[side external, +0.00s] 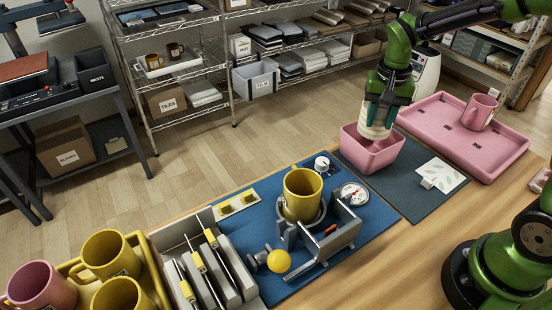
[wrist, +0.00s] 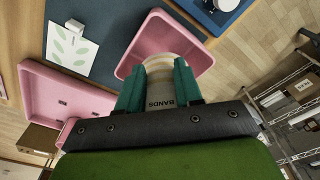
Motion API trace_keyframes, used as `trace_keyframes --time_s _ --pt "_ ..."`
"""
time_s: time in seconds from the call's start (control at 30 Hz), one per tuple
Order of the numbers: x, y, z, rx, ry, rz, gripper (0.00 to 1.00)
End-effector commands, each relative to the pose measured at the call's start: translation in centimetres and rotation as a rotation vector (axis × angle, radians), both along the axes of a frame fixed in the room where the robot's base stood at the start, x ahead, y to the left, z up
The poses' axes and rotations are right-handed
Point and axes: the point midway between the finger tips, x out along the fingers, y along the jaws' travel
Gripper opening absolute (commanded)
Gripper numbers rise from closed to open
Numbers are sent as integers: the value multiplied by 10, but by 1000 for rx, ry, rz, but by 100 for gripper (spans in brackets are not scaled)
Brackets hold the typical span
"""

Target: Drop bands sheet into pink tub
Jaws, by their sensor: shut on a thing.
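My gripper (side external: 384,104) is shut on the bands sheet (side external: 374,127), a cream, curved piece with tan bands. In the wrist view the bands sheet (wrist: 160,66) sits between the teal fingers of my gripper (wrist: 158,84), with the word BANDS on it. The pink tub (side external: 362,159) stands on a dark mat, directly below the held sheet. In the wrist view the pink tub (wrist: 197,50) shows behind the sheet. The sheet's lower end is at or just inside the tub's opening; I cannot tell whether it touches the tub.
A leaf-patterned sheet (side external: 444,174) lies on the dark mat (side external: 408,203). A pink tray (side external: 430,119) with a pink mug (side external: 479,112) stands behind right. A mug press (side external: 325,240) holding a yellow mug (side external: 302,194) is at left on a blue mat.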

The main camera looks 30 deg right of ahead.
Motion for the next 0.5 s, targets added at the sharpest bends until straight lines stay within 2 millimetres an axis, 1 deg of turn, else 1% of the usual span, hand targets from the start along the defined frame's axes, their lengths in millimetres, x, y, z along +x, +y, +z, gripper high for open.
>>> trace_keyframes --time_s 0.1,0.5 --pt "0 0 -10 -1 2 1 9" --pt "0 0 -41 0 3 1 9"
